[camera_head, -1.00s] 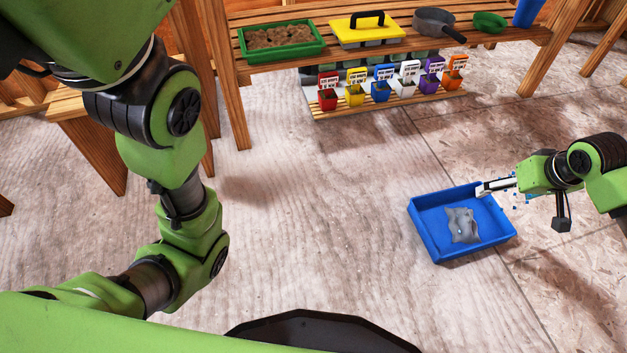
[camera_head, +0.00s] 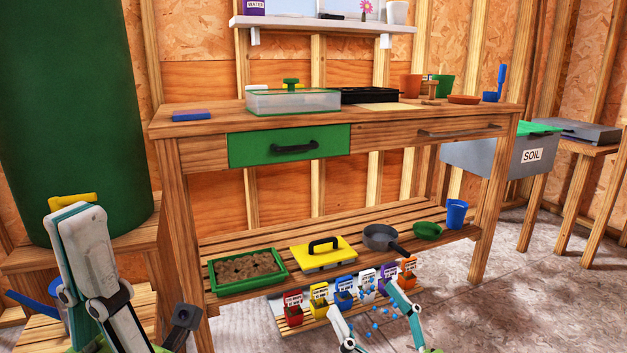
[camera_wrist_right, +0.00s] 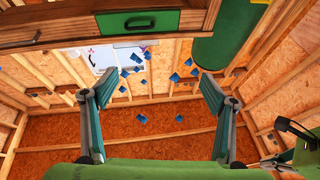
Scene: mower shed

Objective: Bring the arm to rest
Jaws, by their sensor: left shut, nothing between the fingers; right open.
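My left gripper (camera_head: 77,212) points upward at the lower left of the head view, in front of the green barrel. Its fingers are together and hold nothing. My right gripper (camera_head: 361,296) is at the bottom of the head view, pointing up in front of the row of seed pots. Its two fingers are spread wide with no object gripped. In the right wrist view the open fingers (camera_wrist_right: 143,88) point up toward the workbench and roof, with small blue pieces (camera_wrist_right: 137,70) scattered around and between them. Most of both arms is out of view.
The wooden workbench (camera_head: 350,116) has a green drawer (camera_head: 250,150). Its lower shelf carries a soil tray (camera_head: 246,270), a yellow-lidded box (camera_head: 323,255) and a grey pan (camera_head: 382,238). A green barrel (camera_head: 75,110) stands left.

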